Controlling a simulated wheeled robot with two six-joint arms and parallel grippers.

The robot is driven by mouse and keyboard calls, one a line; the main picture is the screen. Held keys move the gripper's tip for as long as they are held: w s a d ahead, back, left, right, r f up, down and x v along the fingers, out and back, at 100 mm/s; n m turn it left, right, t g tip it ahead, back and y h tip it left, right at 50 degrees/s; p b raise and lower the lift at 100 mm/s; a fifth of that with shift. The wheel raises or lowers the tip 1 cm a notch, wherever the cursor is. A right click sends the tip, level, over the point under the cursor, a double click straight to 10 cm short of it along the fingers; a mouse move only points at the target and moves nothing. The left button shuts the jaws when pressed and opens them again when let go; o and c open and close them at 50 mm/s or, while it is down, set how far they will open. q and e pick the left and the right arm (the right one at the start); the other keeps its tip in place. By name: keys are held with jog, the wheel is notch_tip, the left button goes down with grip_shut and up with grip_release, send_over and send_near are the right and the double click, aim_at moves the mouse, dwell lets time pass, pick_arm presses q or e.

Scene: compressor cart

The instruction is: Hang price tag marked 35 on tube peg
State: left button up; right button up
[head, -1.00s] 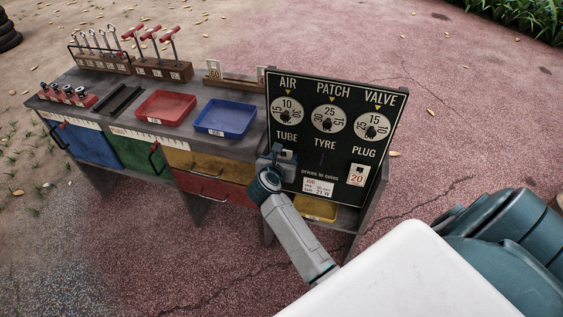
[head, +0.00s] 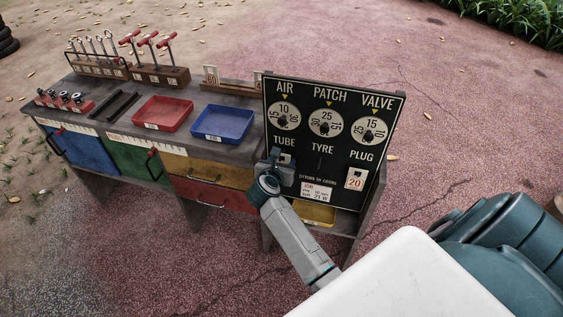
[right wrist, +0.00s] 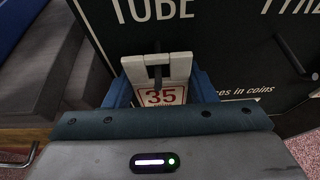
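The white price tag marked 35 (right wrist: 162,97) shows in the right wrist view, upright in front of the black board under the word TUBE. The dark tube peg (right wrist: 157,76) shows at the notch in the tag's upper part; how far it passes through is hard to tell. My right gripper (right wrist: 161,92) has its blue fingers against the tag's left and right sides. In the head view my right gripper (head: 277,173) is below the TUBE label, and the tag's top (head: 286,158) shows as a small pale patch. My left gripper is not in view.
The price board (head: 335,105) stands at the cart's right end. A tag marked 20 (head: 355,179) hangs under PLUG. The TYRE peg (right wrist: 290,52) is bare. Red (head: 162,113) and blue (head: 222,123) trays and a tag rack (head: 232,87) sit on the bench.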

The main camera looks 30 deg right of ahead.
jog(key=o, duration=0.5)
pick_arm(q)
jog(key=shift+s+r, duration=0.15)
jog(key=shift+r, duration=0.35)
pick_arm(e)
jog(key=v, duration=1.1)
jog(key=shift+w, duration=0.1)
